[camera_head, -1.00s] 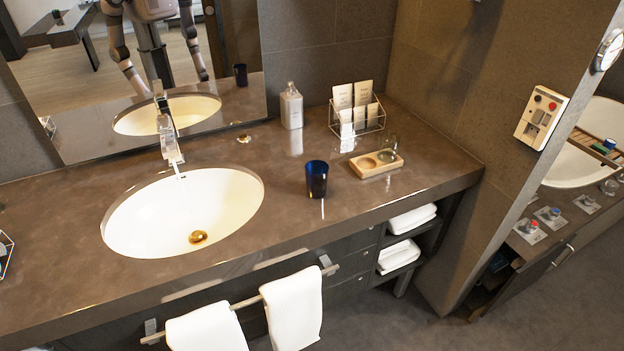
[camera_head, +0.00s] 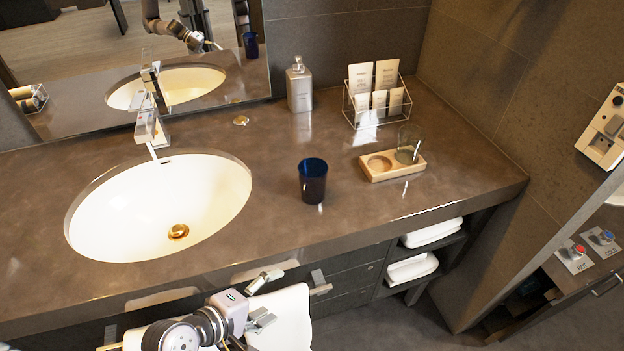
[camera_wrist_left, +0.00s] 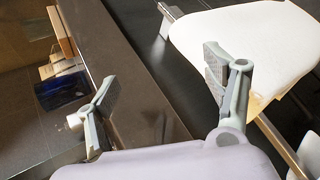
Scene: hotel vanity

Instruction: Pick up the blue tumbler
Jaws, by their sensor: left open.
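My left gripper (camera_head: 268,298) is low at the counter's front edge, below and left of the tumbler. Its two fingers are spread and empty; they also show in the left wrist view (camera_wrist_left: 160,82). The gripper is apart from the tumbler. My right gripper is not in view.
The wooden tray (camera_head: 392,171) with a clear glass (camera_head: 408,146) is right of the tumbler. A card rack (camera_head: 377,104) and soap bottle (camera_head: 299,88) stand behind. The sink (camera_head: 150,205) is left. White towels (camera_head: 282,320) hang under the counter edge near my gripper.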

